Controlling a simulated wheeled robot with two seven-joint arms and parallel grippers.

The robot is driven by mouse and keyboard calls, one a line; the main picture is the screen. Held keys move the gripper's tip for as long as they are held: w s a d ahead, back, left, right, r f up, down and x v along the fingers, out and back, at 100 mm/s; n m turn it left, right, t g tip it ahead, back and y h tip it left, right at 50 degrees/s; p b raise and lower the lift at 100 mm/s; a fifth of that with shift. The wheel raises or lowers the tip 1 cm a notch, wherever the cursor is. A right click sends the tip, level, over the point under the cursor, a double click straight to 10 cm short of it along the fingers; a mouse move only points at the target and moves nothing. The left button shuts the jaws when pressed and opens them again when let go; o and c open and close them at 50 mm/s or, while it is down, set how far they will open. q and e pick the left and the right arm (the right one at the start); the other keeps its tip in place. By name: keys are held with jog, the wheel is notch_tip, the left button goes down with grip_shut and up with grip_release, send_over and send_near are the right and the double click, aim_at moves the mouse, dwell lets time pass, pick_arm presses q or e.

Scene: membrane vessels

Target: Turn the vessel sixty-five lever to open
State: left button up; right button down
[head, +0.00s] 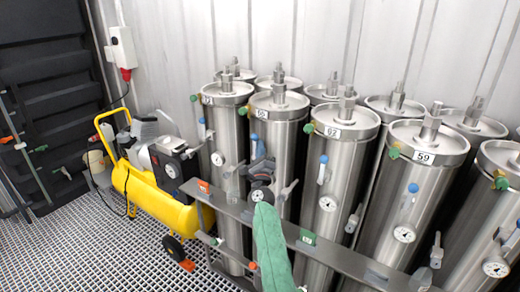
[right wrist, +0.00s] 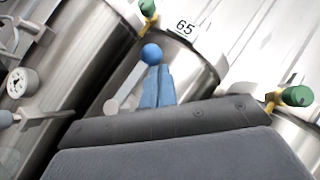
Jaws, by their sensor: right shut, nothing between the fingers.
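The vessel sixty-five (head: 287,130) is a tall steel cylinder, second from the left in the front row. Its number plate and upper wall show in the right wrist view (right wrist: 190,62). My right gripper (head: 261,163) is shut and empty, right in front of this vessel just below the lever. My left gripper is out of view.
A metal rail (head: 335,255) runs across the front.

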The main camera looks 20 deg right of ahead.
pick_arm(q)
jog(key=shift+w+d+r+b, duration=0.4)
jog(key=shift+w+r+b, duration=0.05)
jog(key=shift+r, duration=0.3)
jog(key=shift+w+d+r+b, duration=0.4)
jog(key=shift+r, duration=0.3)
pick_arm(e)
jog(key=v, duration=0.7)
jog(key=shift+s+a+f, duration=0.15)
jog(key=shift+s, duration=0.15)
